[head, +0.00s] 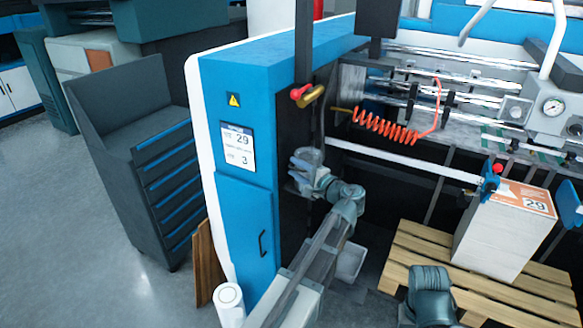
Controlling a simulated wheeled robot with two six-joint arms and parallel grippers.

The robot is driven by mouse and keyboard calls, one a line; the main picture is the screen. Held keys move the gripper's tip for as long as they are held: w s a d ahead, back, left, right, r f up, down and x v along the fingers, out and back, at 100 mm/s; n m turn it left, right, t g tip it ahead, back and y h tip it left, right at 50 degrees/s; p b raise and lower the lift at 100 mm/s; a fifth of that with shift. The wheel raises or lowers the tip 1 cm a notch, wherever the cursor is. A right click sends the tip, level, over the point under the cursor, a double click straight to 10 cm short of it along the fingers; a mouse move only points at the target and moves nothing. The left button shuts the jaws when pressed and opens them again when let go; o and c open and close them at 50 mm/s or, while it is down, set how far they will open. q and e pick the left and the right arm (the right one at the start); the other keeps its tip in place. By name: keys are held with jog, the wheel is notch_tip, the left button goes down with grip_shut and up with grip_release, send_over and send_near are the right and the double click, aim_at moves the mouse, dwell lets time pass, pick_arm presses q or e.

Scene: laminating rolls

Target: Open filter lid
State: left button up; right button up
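My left arm reaches up from the bottom to the dark inner side of the blue machine (235,170). My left gripper (303,174) is at that side, below a red-and-brass valve (308,95). Its fingers are small and overlap with pale grey parts, so I cannot tell whether they are open or shut or touching anything. I cannot make out a filter lid clearly; the gripper and wrist may hide it.
A wooden pallet (395,283) with a tall stack of paper (492,240) stands at the right. An orange coiled hose (385,128) hangs above. A dark drawer cabinet (110,125) stands left of the machine. The grey floor (60,240) at far left is clear.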

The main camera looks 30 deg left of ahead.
pick_arm(q)
jog(key=shift+x, duration=1.25)
grip_shut()
jog(key=shift+s+f, duration=0.1)
dwell(0.5)
